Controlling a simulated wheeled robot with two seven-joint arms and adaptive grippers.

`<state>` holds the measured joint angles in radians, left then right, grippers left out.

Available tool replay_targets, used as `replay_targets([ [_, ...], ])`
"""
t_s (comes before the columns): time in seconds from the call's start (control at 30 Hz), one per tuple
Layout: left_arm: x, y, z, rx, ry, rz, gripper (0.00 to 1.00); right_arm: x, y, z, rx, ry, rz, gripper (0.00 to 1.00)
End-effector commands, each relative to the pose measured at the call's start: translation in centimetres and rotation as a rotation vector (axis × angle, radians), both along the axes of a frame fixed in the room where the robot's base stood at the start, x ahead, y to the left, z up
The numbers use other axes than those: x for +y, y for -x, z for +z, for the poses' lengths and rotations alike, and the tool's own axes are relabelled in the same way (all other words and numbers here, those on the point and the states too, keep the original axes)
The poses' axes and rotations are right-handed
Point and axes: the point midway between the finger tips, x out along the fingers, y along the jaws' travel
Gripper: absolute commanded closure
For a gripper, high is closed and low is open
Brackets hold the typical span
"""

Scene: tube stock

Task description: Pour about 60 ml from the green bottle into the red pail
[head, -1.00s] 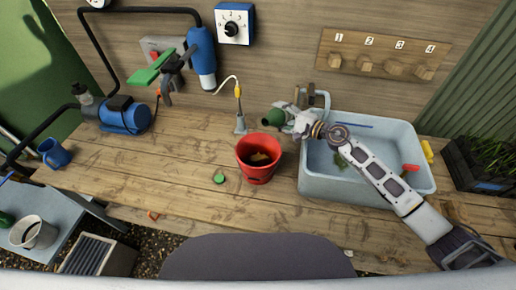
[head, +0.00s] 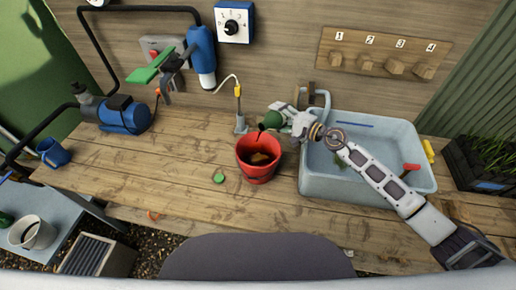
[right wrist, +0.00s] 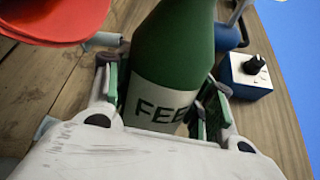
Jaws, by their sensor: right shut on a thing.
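The green bottle (head: 271,120) is tilted over the back right of the red pail (head: 258,172), its mouth end toward the pail. A thin dark stream seems to run from its mouth down into the pail. Dark liquid shows inside the pail, around a tan patch. My right gripper (head: 288,121) is shut around the bottle. In the right wrist view the bottle (right wrist: 172,50), with a white label reading "FEE", sits between the two fingers (right wrist: 160,108), and the pail (right wrist: 55,20) shows at the upper left. My left gripper is not in view.
A green cap (head: 219,177) lies on the wooden bench left of the pail. A grey-blue sink (head: 315,185) stands on the right, under my right arm. A thin spout (head: 240,115) stands behind the pail.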

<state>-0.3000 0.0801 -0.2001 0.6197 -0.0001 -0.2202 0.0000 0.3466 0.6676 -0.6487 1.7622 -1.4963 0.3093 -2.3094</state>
Motion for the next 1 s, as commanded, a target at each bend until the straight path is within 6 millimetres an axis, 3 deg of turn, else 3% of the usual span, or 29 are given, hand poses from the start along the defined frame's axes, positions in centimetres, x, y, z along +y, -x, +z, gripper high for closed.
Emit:
replay_targets([
  [1.0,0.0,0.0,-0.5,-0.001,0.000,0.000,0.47,-1.1,-0.7,-0.1,-0.026,0.021,-0.001,0.80],
])
